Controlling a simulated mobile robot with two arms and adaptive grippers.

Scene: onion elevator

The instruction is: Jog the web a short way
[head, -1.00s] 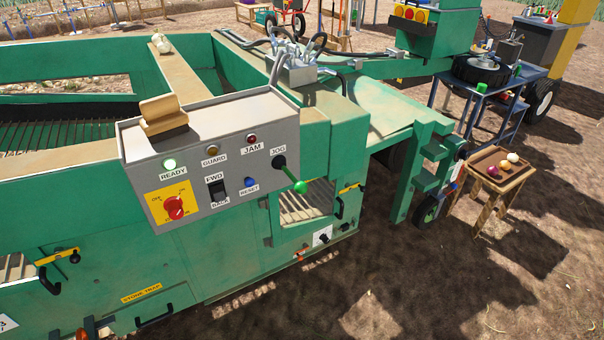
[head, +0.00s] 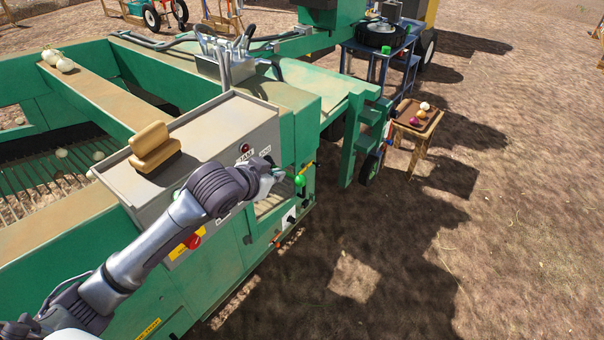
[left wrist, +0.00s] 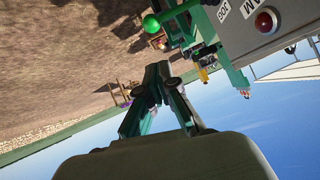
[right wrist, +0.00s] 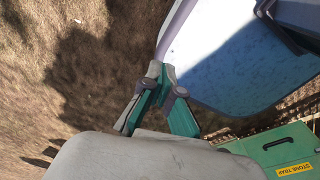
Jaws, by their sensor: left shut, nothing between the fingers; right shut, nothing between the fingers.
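The green ball of the JOG lever (head: 300,180) stands out from the right end of the grey control box (head: 235,125). My left arm reaches across the box front, and my left gripper (head: 272,176) is just left of the ball, partly hidden by the wrist. In the left wrist view the green ball (left wrist: 151,24) is beyond the gripper's fingertips (left wrist: 158,70), which are shut and empty. The JOG label (left wrist: 222,10) shows right of the ball. The rod web (head: 45,185) carries a few pale onions.
My arm hides most of the panel's switches; the red JAM lamp (left wrist: 265,20) shows dark. A wooden stand with an onion tray (head: 417,115) is at the right. Open soil lies in front.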

